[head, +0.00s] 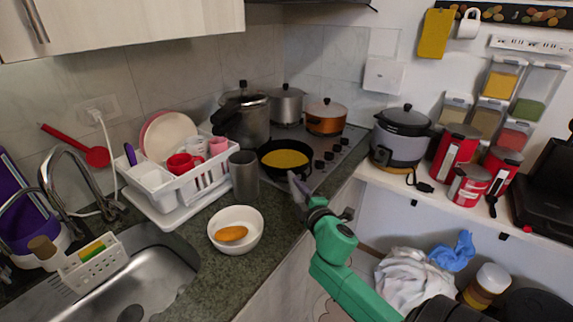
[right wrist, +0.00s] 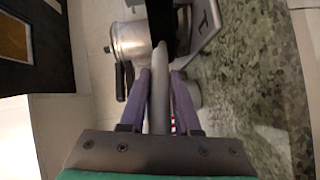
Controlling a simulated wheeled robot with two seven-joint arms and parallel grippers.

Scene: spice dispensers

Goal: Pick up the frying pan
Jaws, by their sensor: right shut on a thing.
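The frying pan (head: 285,159) is black with a yellow area inside and sits on the stovetop near its front edge. Its handle points toward the front of the counter. My right gripper (head: 297,188) reaches in from the lower right and is shut on the handle. In the right wrist view, the grey handle (right wrist: 158,95) lies between the two purple fingers (right wrist: 159,88), and the dark pan (right wrist: 160,22) is partly cut off at the top. My left gripper is not in view.
The stovetop (head: 342,150) also holds a pressure cooker (head: 242,122), a silver pot (head: 286,105) and an orange pot (head: 325,118). A grey cup (head: 244,176) stands left of the pan. A white bowl (head: 236,218) is on the counter. A rice cooker (head: 400,145) stands right.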

